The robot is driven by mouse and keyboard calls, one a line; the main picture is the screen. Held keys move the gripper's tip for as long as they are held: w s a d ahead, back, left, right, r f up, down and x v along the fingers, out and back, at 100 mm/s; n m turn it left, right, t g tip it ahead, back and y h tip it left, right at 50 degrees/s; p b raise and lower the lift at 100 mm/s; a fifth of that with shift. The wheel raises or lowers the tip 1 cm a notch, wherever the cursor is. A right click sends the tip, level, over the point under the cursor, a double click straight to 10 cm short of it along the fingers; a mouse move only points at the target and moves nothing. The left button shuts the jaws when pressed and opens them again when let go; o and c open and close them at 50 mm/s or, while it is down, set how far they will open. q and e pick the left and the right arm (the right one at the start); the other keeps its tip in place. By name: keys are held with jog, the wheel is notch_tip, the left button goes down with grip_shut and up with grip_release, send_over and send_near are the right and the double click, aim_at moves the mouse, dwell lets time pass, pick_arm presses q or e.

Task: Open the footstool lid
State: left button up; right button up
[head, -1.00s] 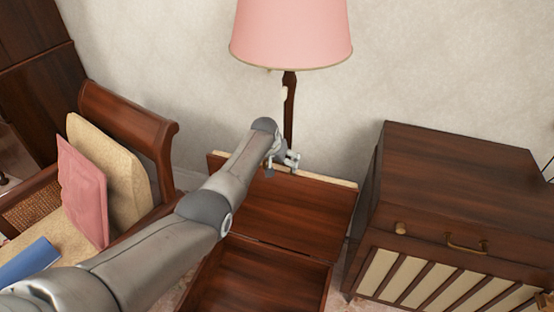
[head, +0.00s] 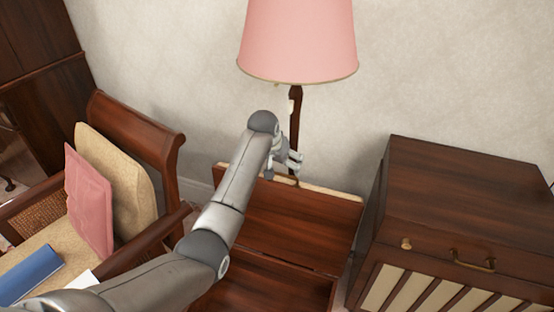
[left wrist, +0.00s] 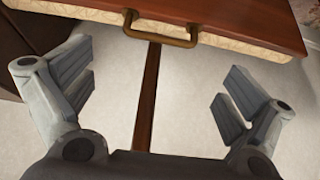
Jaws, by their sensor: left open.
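The footstool (head: 262,292) stands low in the middle of the head view, its wooden box open at the top. Its lid (head: 300,228) is raised and leans back at the rear, wooden inner face showing and cream padding along the far edge. My left gripper (head: 291,163) is at the lid's top edge, open and empty. In the left wrist view, the open fingers (left wrist: 155,88) are spread wide, with the lid edge (left wrist: 225,18) and its brass handle (left wrist: 160,38) just beyond them. The handle is not between the fingers. My right gripper is not in view.
A floor lamp (head: 298,40) with a pink shade stands behind the lid, close to my gripper. A dark wooden cabinet (head: 465,190) is at the right. An armchair (head: 135,130) with a pink cushion (head: 88,200) and a blue object (head: 28,272) is at the left.

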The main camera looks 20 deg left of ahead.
pick_arm(q)
jog(key=shift+v, duration=1.35)
jog(key=s+f+g, duration=0.1)
jog(key=s+f, duration=0.4)
jog(key=f, duration=0.7)
jog(key=s+f+g, duration=0.1)
jog(key=s+f, duration=0.3)
jog(key=f, duration=0.8)
jog(key=shift+m+g+y, duration=0.3)
jog(key=shift+m+g, duration=0.4)
jog(key=s+f, duration=0.8)
jog(key=s, duration=0.1)
jog(key=s+a+f, duration=0.1)
jog(key=s+f, duration=0.7)
jog(key=s, duration=0.2)
jog(key=s+f, duration=0.9)
jog(key=s, duration=0.1)
jog(key=shift+s+a+f, duration=0.1)
jog(key=shift+s+a, duration=0.05)
jog(key=shift+a, duration=0.1)
jog(key=s+f, duration=0.3)
jog(key=s, duration=0.9)
jog(key=s+f+g, duration=0.1)
jog(key=s+f, duration=0.1)
jog(key=s, duration=1)
jog(key=shift+s+f+m, duration=0.15)
jog(key=shift+f+m, duration=0.15)
jog(key=shift+f, duration=0.1)
